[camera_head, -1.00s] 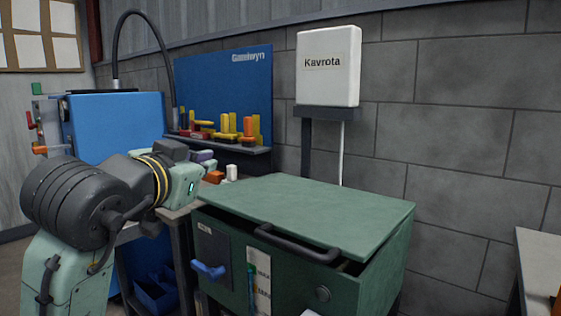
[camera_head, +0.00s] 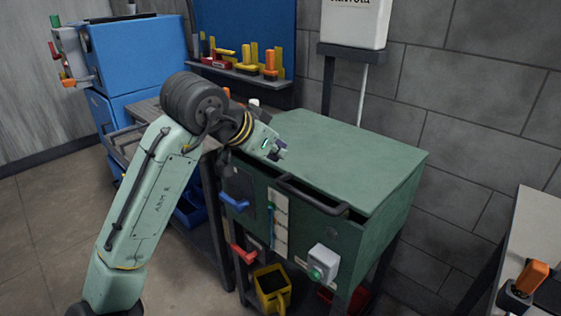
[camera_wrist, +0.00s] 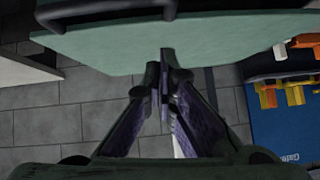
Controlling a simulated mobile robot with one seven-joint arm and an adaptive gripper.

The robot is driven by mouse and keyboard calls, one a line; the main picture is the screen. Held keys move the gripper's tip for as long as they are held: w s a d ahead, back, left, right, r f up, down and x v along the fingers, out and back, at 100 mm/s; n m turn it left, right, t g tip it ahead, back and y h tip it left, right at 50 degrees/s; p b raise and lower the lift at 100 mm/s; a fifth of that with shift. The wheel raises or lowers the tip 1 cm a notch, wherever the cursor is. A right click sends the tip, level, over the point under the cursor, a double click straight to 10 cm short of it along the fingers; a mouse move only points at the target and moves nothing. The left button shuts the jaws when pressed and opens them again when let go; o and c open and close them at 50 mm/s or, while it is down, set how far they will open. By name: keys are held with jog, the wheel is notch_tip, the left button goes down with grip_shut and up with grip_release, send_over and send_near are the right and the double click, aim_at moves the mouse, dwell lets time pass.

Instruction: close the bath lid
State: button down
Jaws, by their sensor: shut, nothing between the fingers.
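The bath is a green cabinet (camera_head: 375,235) with a flat green lid (camera_head: 345,160) on top. The lid lies almost level, with a dark gap under its front and right edges, so it is slightly raised. A black bar handle (camera_head: 312,197) runs along its front edge. My gripper (camera_head: 278,152) is at the left part of the lid, close to its surface; contact cannot be told. In the wrist view the fingers (camera_wrist: 162,60) are together with nothing between them, and the lid (camera_wrist: 200,38) and its handle (camera_wrist: 105,18) lie beyond the fingertips.
A blue machine (camera_head: 140,50) and a tool shelf (camera_head: 240,72) stand behind and left. A white box (camera_head: 355,20) is on the wall behind. A yellow bin (camera_head: 272,290) is below the bath. A pale table (camera_head: 535,230) is at the right.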

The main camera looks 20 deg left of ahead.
aim_at(280, 185)
jog(key=shift+w+f+p, duration=0.2)
jog(key=shift+w+f, duration=0.1)
jog(key=shift+f, duration=0.6)
jog(key=shift+w+f+p, duration=0.25)
jog(key=shift+w+f, duration=0.05)
jog(key=shift+f, duration=0.55)
jog(key=shift+w+f+p, duration=0.2)
jog(key=shift+w+f, duration=0.1)
jog(key=shift+f, duration=0.6)
notch_tip(280, 185, down, 7)
jog(key=s+t+b, duration=0.1)
jog(key=b, duration=0.6)
jog(key=shift+a+r+h+b, duration=0.15)
jog(key=shift+h+b, duration=0.15)
jog(key=shift+b, duration=0.1)
